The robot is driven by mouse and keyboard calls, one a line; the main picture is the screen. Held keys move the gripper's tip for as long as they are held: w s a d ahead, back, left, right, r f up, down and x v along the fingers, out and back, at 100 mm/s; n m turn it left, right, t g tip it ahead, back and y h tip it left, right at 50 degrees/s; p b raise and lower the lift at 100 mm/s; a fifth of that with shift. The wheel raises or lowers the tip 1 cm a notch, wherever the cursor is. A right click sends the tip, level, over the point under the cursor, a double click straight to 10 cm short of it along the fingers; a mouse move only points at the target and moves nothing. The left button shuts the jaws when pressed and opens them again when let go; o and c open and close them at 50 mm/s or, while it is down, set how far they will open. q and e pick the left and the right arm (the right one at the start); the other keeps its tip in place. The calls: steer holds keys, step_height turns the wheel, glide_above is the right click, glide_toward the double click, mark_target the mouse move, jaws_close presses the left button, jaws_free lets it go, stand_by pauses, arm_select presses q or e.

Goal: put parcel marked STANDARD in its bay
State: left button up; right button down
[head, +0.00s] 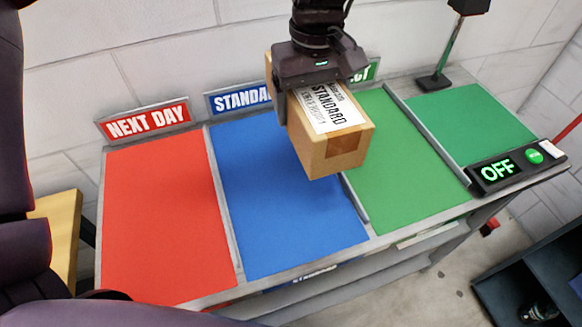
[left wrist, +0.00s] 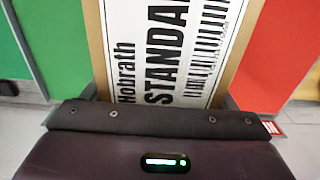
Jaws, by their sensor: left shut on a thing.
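A brown cardboard parcel (head: 318,150) with a white label reading STANDARD hangs in my left gripper (head: 318,88), which comes down from the top of the head view and is shut on it. In the left wrist view the label (left wrist: 165,50) fills the middle, in front of the gripper's dark body. The parcel appears above the blue bay (head: 280,200), overlapping its border with the green bay (head: 405,175) in the picture. The blue bay's sign (head: 235,99) reads STANDARD, partly hidden by the parcel and gripper. My right gripper is not in view.
A red bay (head: 155,215) with a NEXT DAY sign (head: 145,122) lies at the left. Low grey dividers separate the bays. Beyond the green bay are another green panel (head: 470,122), a box showing OFF (head: 497,170) and a dark post (head: 446,50). The bays look empty.

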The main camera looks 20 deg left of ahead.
arm_select(q)
steer(key=f, duration=1.2)
steer(key=shift+w+b, duration=0.2)
steer(key=shift+b, duration=0.2)
steer(key=shift+f, duration=2.2)
steer(key=shift+s+f, duration=0.1)
steer(key=o, duration=1.6)
steer(key=shift+f, duration=0.1)
step_height(320, 180, up, 12)
steer(key=shift+r, duration=0.2)
